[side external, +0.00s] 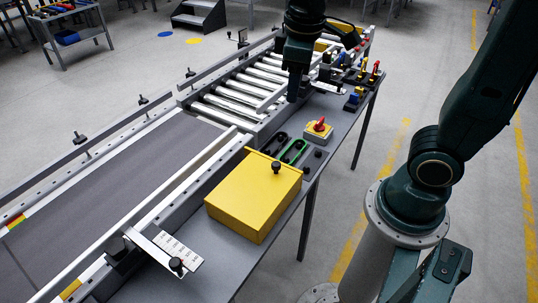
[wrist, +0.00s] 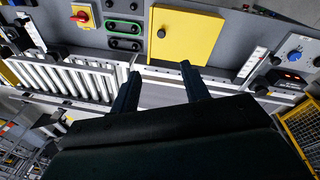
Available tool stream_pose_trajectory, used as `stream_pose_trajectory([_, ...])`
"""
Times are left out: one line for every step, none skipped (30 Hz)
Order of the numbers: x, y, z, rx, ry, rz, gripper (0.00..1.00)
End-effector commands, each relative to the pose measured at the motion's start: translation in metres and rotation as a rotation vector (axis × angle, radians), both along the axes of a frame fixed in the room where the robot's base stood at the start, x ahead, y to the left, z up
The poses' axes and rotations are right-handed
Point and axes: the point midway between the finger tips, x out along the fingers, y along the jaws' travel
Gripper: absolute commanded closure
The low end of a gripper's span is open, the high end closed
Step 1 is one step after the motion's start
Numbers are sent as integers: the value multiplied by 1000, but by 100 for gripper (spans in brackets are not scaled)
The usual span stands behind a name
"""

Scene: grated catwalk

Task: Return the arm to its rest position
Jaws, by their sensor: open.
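My gripper (side external: 294,88) is above the roller section of the conveyor in the side external view, pointing down. In the wrist view its two dark fingers (wrist: 160,84) are spread apart with nothing between them. The fingertips show in front of the conveyor's edge and the yellow box in the wrist view. My arm rises from its pedestal at the right of the side external view and reaches over the conveyor. How far the fingertips are from the rollers is hard to tell.
A yellow box (side external: 252,198) with a black knob sits on the grey side shelf. A red-and-yellow switch (side external: 318,130) and small tools (side external: 372,72) are farther along. Rollers (side external: 240,98) and a dark belt (side external: 110,195) have side rails. The floor between table and pedestal is clear.

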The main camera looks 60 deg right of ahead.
Motion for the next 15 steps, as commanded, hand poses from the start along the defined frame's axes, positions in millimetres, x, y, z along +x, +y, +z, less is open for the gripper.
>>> stream_pose_trajectory([-8,0,6,11,-29,-20,54])
stream_pose_trajectory([-12,0,8,18,-45,-32,54])
stream_pose_trajectory([-18,0,11,27,-64,-49,54])
stream_pose_trajectory([-22,0,14,34,-80,-62,54])
stream_pose_trajectory([-26,0,16,42,-94,-74,54])
stream_pose_trajectory([-32,0,18,51,-114,-91,54])
stream_pose_trajectory([-36,0,20,59,-130,-104,54])
stream_pose_trajectory([-40,1,22,66,-144,-115,54])
stream_pose_trajectory([-46,1,24,77,-164,-131,54])
stream_pose_trajectory([-50,2,26,85,-178,-143,54])
stream_pose_trajectory([-55,2,27,91,-192,-154,54])
stream_pose_trajectory([-60,3,28,103,-211,-170,54])
stream_pose_trajectory([-64,3,29,111,-225,-182,54])
stream_pose_trajectory([-69,4,30,119,-239,-194,54])
stream_pose_trajectory([-74,4,31,130,-258,-210,54])
